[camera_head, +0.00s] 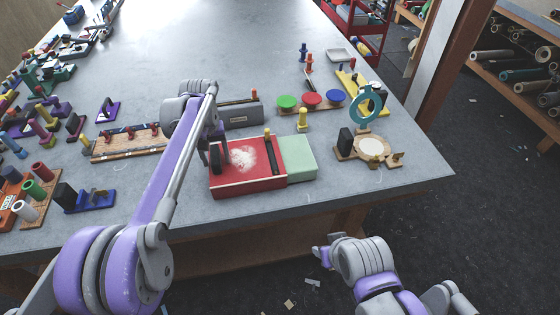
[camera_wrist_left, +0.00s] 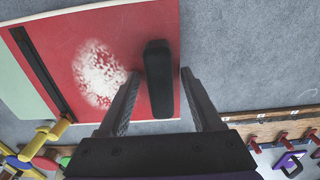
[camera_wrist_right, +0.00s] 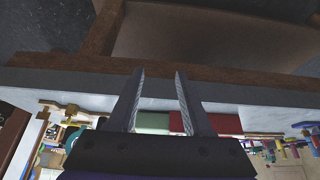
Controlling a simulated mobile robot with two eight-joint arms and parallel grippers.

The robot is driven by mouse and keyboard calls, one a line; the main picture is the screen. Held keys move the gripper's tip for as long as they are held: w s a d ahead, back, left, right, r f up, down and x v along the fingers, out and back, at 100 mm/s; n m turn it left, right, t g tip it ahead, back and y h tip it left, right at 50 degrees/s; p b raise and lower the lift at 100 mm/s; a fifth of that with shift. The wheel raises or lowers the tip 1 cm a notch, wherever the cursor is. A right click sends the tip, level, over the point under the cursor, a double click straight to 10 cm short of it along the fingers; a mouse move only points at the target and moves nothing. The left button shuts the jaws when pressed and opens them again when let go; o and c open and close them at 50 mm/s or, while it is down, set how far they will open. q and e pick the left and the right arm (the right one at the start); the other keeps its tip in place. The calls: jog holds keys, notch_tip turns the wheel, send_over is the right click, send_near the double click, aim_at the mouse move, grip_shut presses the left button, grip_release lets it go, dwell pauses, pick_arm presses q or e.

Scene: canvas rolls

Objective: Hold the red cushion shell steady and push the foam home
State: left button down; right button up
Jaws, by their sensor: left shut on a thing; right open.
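The red cushion shell (camera_head: 246,184) lies on the grey table near its front edge, with a white patch and a dark strip on top. The pale green foam (camera_head: 298,158) sticks out of its right end; how deep it sits inside is hidden. My left gripper (camera_head: 217,158) is shut on the black upright grip (camera_wrist_left: 158,80) at the shell's left end. The shell (camera_wrist_left: 110,30) and foam (camera_wrist_left: 18,92) also show in the left wrist view. My right gripper (camera_head: 318,252) is open and empty, low in front of the table edge, apart from shell and foam.
A wooden fixture with a round pad (camera_head: 372,148) and a teal ring (camera_head: 367,102) stands right of the foam. A yellow-topped peg piece (camera_head: 303,120) and a grey box (camera_head: 243,114) stand behind the shell. The table's front right corner (camera_head: 425,172) is clear.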

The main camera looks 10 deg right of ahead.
jog(key=shift+f, duration=0.15)
jog(key=shift+w, duration=0.1)
jog(key=c, duration=0.4)
jog(key=shift+g+y, duration=0.5)
jog(key=w+r, duration=0.1)
jog(key=w, duration=0.1)
jog(key=w+r, duration=0.3)
jog(key=w, duration=0.2)
jog(key=shift+w+d+r, duration=0.1)
jog(key=shift+d+r, duration=0.25)
grip_shut()
jog(key=w+d+r+y, duration=0.15)
jog(key=w+d, duration=0.25)
jog(key=w, duration=0.5)
jog(key=w+d+n+y, duration=0.15)
jog(key=w+d, duration=0.25)
jog(key=w, duration=0.4)
jog(key=w+d+r+y, duration=0.15)
jog(key=w+d, duration=0.25)
jog(key=w, duration=0.5)
jog(key=x, duration=0.9)
jog(key=shift+a, duration=0.4)
